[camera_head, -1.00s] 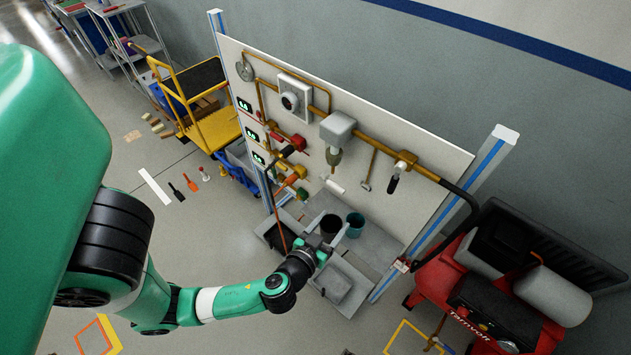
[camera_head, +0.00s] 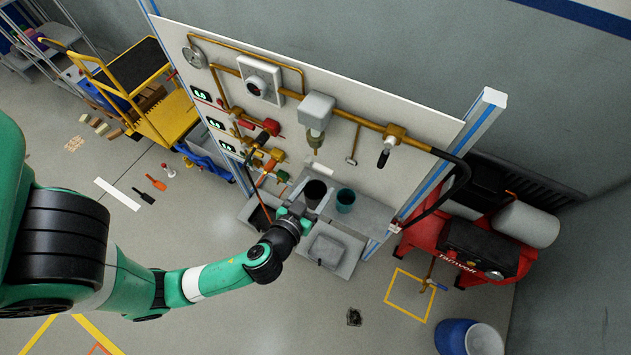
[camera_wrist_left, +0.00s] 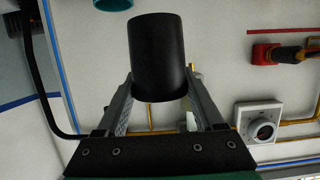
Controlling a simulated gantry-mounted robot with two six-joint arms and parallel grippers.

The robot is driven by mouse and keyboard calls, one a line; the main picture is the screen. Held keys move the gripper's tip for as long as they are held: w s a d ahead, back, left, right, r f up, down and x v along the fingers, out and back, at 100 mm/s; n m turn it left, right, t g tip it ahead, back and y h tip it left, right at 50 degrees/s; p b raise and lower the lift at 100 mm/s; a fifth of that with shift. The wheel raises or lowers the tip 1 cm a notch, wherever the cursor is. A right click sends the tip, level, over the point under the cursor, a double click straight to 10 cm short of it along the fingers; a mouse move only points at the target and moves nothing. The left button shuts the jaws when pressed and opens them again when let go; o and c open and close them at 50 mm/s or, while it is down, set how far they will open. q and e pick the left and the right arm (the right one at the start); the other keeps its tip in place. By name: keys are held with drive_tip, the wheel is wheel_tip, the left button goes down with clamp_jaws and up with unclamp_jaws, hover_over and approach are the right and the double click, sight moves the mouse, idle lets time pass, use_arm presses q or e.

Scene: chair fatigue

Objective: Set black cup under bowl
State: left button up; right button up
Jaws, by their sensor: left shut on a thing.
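The black cup (camera_head: 315,191) is between the fingers of my left gripper (camera_head: 303,208), beside the panel's lower edge. In the left wrist view the black cup (camera_wrist_left: 157,55) fills the space between the two fingers, which are shut on its sides. A small greenish bowl (camera_head: 316,142) hangs below a grey housing (camera_head: 317,111) on the pipe panel. In the head view the cup is lower than this bowl; I cannot tell whether it is directly beneath it. My right gripper is not in view.
A grey tray (camera_head: 328,252) is in front. Yellow pipes and valves cover the white panel (camera_head: 405,185). A red compressor (camera_head: 462,250) stands at right.

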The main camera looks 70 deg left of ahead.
sight(314, 187)
use_arm(q)
drive_tip(key=a+f+b, duration=0.1)
drive_tip(key=b, duration=0.1)
drive_tip(key=w+a+b, duration=0.1)
drive_tip(key=b, duration=0.1)
drive_tip(key=shift+a+f, duration=0.25)
drive_tip(key=shift+f, duration=0.15)
drive_tip(key=shift+w+a+f+b, duration=0.4)
drive_tip(key=shift+w+a+f, duration=0.2)
drive_tip(key=shift+a+f, duration=0.95)
drive_tip(key=shift+w+a+f+b, duration=0.5)
drive_tip(key=shift+a+f, duration=0.8)
drive_tip(key=shift+f, duration=0.55)
drive_tip(key=shift+w+a+f+b, duration=0.35)
drive_tip(key=shift+w+a+f, duration=0.3)
drive_tip(key=shift+a+f, duration=0.9)
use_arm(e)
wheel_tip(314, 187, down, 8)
use_arm(q)
drive_tip(key=shift+d+f, duration=0.15)
drive_tip(key=shift+f, duration=0.15)
drive_tip(key=o, duration=1.5)
drive_tip(key=shift+c, duration=0.2)
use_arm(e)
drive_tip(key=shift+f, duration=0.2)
